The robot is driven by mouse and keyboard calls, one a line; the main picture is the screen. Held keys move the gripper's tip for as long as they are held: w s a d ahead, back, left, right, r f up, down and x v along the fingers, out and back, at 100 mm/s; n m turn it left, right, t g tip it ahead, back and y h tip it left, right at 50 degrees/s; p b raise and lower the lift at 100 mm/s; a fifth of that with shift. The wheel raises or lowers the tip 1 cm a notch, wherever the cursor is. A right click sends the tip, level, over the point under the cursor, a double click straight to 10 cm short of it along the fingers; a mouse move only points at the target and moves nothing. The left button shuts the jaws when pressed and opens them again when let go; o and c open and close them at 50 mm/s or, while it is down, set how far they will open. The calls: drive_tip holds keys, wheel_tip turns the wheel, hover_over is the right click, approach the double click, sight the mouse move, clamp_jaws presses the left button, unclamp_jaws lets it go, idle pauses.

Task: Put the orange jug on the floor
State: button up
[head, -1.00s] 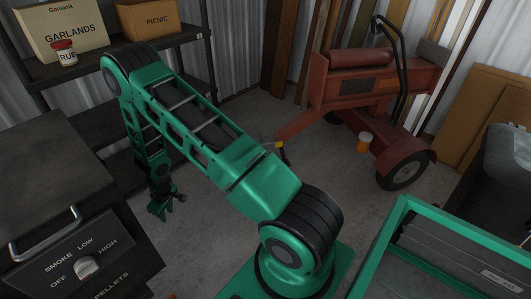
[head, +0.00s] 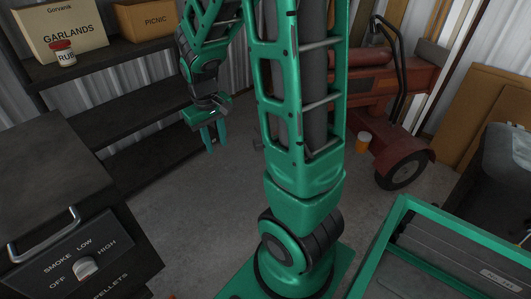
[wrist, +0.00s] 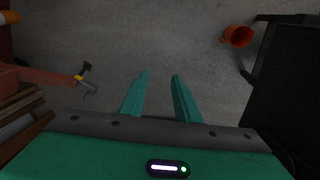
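A small orange container with a pale top (head: 364,140), which looks like the orange jug, is by the red wheeled machine (head: 405,110) in the head view. It seems to rest on the machine's frame, but my arm hides part of that area. An orange shape, probably the same container, shows at the wrist view's top left corner (wrist: 8,17). My gripper (head: 214,137) points down in front of the shelves, well to the left of the container. In the wrist view its fingers (wrist: 160,77) are apart with nothing between them.
A red-orange pot-like thing (wrist: 237,36) is over the floor near a black body in the wrist view. A black smoker (head: 60,200) stands left, dark shelves (head: 130,105) behind it. A green-framed cart (head: 400,225) is at right. Open concrete floor (head: 200,220) lies between.

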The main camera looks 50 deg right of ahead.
drive_tip(key=s+r+m, duration=0.2)
drive_tip(key=s+r, duration=0.2)
drive_tip(key=s, duration=0.7)
drive_tip(key=s+a+r+m+y, duration=0.1)
drive_tip(key=s+r, duration=0.3)
drive_tip(key=s, duration=0.6)
drive_tip(key=shift+s+a+m+g+y, duration=0.3)
drive_tip(key=shift+s+m+g, duration=0.1)
drive_tip(key=shift+m, duration=0.1)
drive_tip(key=shift+r, duration=0.1)
drive_tip(key=shift+w+f, duration=0.25)
drive_tip(key=shift+w, duration=0.4)
